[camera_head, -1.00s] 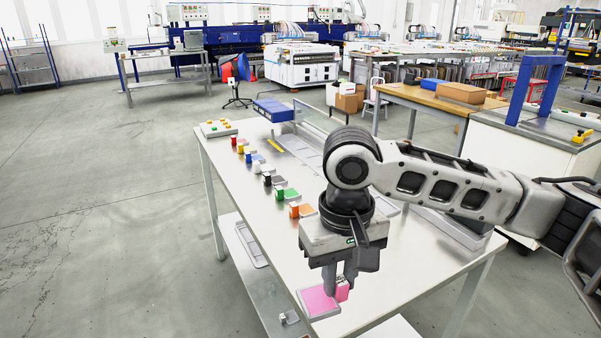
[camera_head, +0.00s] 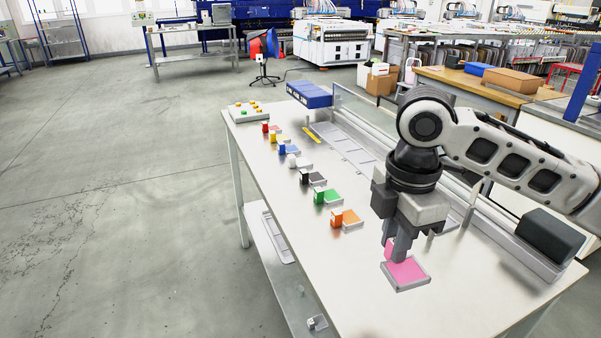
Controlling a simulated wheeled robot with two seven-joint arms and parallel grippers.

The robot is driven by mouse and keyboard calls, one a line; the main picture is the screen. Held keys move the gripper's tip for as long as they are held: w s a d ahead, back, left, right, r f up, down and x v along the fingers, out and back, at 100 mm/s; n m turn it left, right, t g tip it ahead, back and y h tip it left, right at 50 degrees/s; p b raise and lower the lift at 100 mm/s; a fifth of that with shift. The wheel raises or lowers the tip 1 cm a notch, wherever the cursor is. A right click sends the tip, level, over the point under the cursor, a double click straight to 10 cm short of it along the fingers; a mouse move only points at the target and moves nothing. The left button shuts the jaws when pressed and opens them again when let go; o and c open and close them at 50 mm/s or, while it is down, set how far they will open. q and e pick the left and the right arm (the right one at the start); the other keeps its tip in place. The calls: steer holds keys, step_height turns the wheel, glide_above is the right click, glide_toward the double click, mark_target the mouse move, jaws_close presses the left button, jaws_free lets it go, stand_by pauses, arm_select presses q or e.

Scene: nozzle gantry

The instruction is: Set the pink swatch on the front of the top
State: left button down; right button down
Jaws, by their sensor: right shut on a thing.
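The pink swatch (camera_head: 408,272) is a flat pink square with a grey rim and a pink upright block at its back left. My right gripper (camera_head: 398,252) points down and is shut on it, with the fingers at the upright part. The swatch is over the front right part of the white table top (camera_head: 345,275). I cannot tell whether it touches the top or hangs just above it. My left gripper is not in view.
A row of similar swatches runs back along the top, from orange (camera_head: 345,219) and green (camera_head: 327,196) to red (camera_head: 270,129). A button panel (camera_head: 249,112) and a blue box (camera_head: 309,94) stand at the far end. A long rail (camera_head: 500,232) lines the right side.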

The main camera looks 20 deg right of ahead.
steer(key=d+r+n, duration=0.2)
steer(key=d+n, duration=0.3)
steer(key=n, duration=1.4)
steer(key=w+a+f, duration=0.2)
steer(key=w+f, duration=0.1)
steer(key=w+a+f, duration=0.2)
steer(key=w+f, duration=0.1)
steer(key=w, duration=0.1)
steer(key=w+a+f+p, duration=0.1)
steer(key=w+a+f, duration=0.1)
steer(key=w+f, duration=0.1)
steer(key=shift+w+a, duration=0.2)
steer(key=shift+w, duration=0.15)
steer(key=shift+w+a+f, duration=0.15)
steer(key=shift+w+f, duration=0.1)
steer(key=shift+f, duration=0.15)
step_height(320, 180, down, 3)
steer(key=shift+w+a, duration=0.1)
steer(key=shift+w, duration=0.05)
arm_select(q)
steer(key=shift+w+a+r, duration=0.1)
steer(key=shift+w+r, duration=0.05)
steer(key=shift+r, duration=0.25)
arm_select(e)
steer(key=shift+f, duration=0.25)
